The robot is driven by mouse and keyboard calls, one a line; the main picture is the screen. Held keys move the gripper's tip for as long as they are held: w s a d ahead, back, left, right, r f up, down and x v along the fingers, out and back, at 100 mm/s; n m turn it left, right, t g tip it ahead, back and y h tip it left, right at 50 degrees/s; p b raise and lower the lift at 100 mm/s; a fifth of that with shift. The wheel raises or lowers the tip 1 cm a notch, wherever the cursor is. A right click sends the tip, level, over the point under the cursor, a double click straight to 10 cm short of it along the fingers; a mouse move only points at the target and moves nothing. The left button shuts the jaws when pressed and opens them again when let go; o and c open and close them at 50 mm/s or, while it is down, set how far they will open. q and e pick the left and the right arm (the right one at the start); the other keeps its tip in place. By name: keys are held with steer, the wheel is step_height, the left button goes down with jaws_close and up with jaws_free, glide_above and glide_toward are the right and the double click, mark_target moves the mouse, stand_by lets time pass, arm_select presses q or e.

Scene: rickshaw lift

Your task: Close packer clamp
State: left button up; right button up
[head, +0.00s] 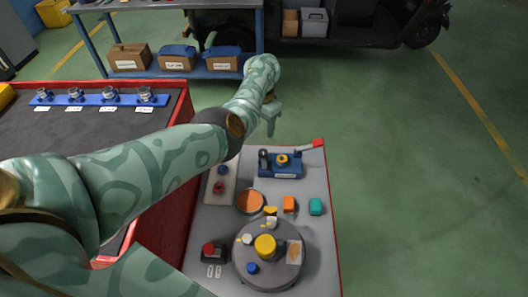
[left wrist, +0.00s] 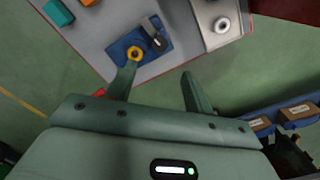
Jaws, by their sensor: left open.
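The packer clamp (head: 280,164) is a blue fixture with a yellow ring on it, at the far end of the grey bench. Its lever ends in a red handle (head: 318,143) that sticks out to the right past the bench edge. In the left wrist view the clamp (left wrist: 128,46) lies beyond one finger, and a bit of red shows beside that finger. My left gripper (head: 270,128) is open and empty, above the floor just beyond the bench's far edge. It also shows in the left wrist view (left wrist: 158,68), fingers apart. My right gripper is not seen.
A round turntable (head: 245,272) with a yellow knob, an orange dish (head: 250,202), an orange block (head: 289,204) and a teal block (head: 315,207) are on the bench. A red-edged dark table (head: 100,128) stands left. Floor at right is clear.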

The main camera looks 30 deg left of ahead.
mark_target(263, 152)
arm_select(q)
step_height(263, 152, down, 12)
steer(key=b, duration=0.5)
steer(key=shift+f+b, duration=0.1)
steer(key=shift+b, duration=0.25)
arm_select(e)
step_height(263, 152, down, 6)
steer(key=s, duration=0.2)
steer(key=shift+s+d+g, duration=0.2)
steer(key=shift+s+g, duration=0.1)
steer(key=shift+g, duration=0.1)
arm_select(q)
steer(key=shift+c, duration=0.3)
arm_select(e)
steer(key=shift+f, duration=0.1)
arm_select(q)
steer(key=c, duration=0.9)
